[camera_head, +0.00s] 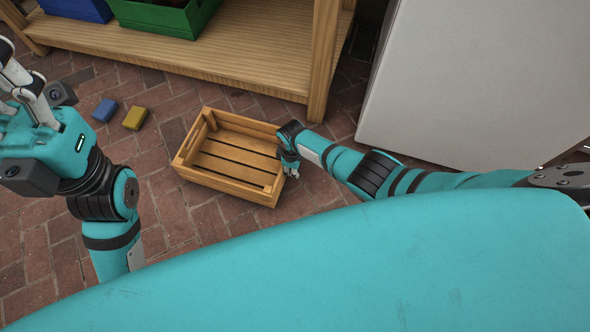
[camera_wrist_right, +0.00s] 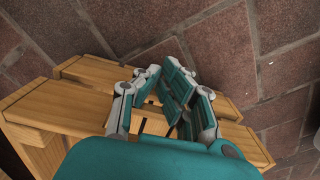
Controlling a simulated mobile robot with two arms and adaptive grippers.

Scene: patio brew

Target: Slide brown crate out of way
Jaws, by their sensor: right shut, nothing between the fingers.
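The brown crate (camera_head: 222,184) is an empty slatted wooden box standing upright on the brick floor in the middle of the head view. My right gripper (camera_head: 290,170) is at the crate's right end, shut with nothing in it. In the right wrist view, the right gripper (camera_wrist_right: 172,100) is over the crate's wooden boards (camera_wrist_right: 65,108), with its fingers close together. Whether it touches the wood is hard to tell. My left gripper (camera_head: 22,88) is raised at the left edge, away from the crate, and partly cut off, so its opening is unclear.
A wooden shelf (camera_head: 225,60) with a blue bin (camera_head: 75,8) and a green bin (camera_head: 165,18) stands behind the crate. A white cabinet (camera_head: 470,80) is at right. A blue block (camera_head: 104,110) and a yellow block (camera_head: 135,118) lie left of the crate. Bare brick lies in front.

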